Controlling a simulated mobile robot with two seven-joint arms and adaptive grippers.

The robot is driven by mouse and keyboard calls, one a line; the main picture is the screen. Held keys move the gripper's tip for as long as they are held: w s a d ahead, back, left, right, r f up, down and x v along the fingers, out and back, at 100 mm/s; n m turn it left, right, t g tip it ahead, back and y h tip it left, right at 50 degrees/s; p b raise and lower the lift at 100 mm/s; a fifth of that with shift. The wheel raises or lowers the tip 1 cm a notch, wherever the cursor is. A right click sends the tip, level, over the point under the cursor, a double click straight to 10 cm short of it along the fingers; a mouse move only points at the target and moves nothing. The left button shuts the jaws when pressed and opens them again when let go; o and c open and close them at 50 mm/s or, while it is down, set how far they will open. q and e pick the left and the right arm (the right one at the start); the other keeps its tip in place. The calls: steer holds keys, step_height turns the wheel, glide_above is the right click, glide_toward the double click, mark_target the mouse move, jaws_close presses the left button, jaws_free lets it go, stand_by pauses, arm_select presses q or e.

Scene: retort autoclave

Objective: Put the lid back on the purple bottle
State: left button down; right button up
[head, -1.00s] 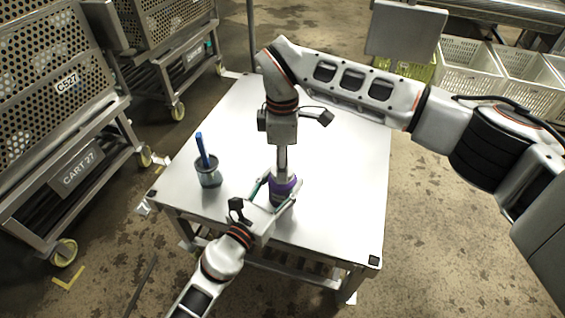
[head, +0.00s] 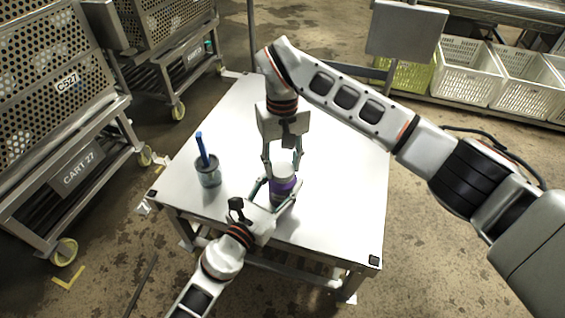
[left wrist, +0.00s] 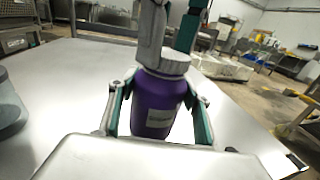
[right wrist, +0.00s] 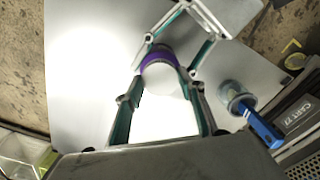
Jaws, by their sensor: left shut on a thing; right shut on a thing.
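The purple bottle (head: 281,187) stands upright on the table, with a pale label in the left wrist view (left wrist: 158,116). The white lid (head: 284,170) sits on top of the bottle; it also shows in the left wrist view (left wrist: 167,61) and from above in the right wrist view (right wrist: 160,76). My left gripper (head: 275,191) is shut on the bottle's body, a finger on each side. My right gripper (head: 282,173) points down from above and is shut on the lid. Lid and bottle touch, with no clear gap or tilt. The thread is hidden.
A grey cup (head: 208,176) with a blue-handled tool (head: 202,148) stands left of the bottle on the metal table (head: 340,170). The table's right and far parts are clear. Perforated carts (head: 60,95) stand left; white crates (head: 467,72) stand at the back right.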

steer(key=o, duration=0.7)
steer(key=shift+r, duration=2.3)
steer(key=o, duration=0.6)
steer(key=shift+r, duration=0.1)
step_height(320, 180, up, 12)
